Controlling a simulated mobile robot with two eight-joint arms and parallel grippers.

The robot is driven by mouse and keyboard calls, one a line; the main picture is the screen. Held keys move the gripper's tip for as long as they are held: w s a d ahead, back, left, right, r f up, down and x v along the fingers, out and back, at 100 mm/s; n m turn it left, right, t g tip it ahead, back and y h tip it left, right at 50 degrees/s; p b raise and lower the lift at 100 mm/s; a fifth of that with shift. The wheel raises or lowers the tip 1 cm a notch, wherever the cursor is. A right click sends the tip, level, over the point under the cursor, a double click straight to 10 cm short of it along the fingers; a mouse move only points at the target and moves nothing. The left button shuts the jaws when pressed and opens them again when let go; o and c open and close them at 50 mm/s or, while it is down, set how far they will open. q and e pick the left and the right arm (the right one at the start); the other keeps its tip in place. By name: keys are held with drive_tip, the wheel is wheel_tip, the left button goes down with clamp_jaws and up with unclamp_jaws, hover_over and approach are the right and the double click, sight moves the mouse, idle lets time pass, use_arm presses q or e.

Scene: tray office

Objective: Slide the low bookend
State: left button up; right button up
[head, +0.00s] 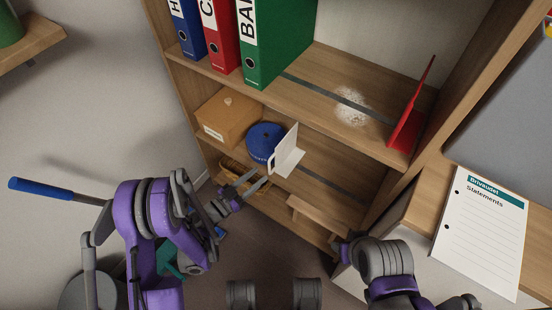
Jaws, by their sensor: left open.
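The low bookend (290,162) is white and L-shaped and stands on the lower shelf, right of a round blue container (262,139). My left gripper (254,183) is open and empty, just in front of and below the lower shelf's front edge, with its fingers pointing up toward the bookend. I see no contact with the bookend. Part of my right arm shows at the lower right, but I cannot make out its gripper fingers. A red bookend (408,115) stands on the upper shelf at the right.
Blue (187,30), red (221,35) and green (262,45) binders stand on the upper shelf. A white powdery patch (351,107) lies right of them. A wooden box (228,116) is left of the blue container. The lower shelf (335,172) is clear right of the bookend.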

sight(283, 152)
use_arm(q)
drive_tip(key=p+x, duration=0.3)
drive_tip(key=x, duration=0.5)
drive_tip(key=shift+d+r+p, duration=0.1)
drive_tip(key=shift+r+p, duration=0.05)
drive_tip(key=shift+p, duration=0.25)
drive_tip(key=shift+w+d, duration=0.4)
drive_tip(key=shift+w, duration=0.05)
use_arm(e)
drive_tip(key=shift+s+r, duration=0.2)
drive_tip(key=shift+r, duration=1.2)
drive_tip(key=shift+s+r, duration=0.15)
drive_tip(key=shift+r, duration=1.2)
use_arm(q)
clamp_jaws()
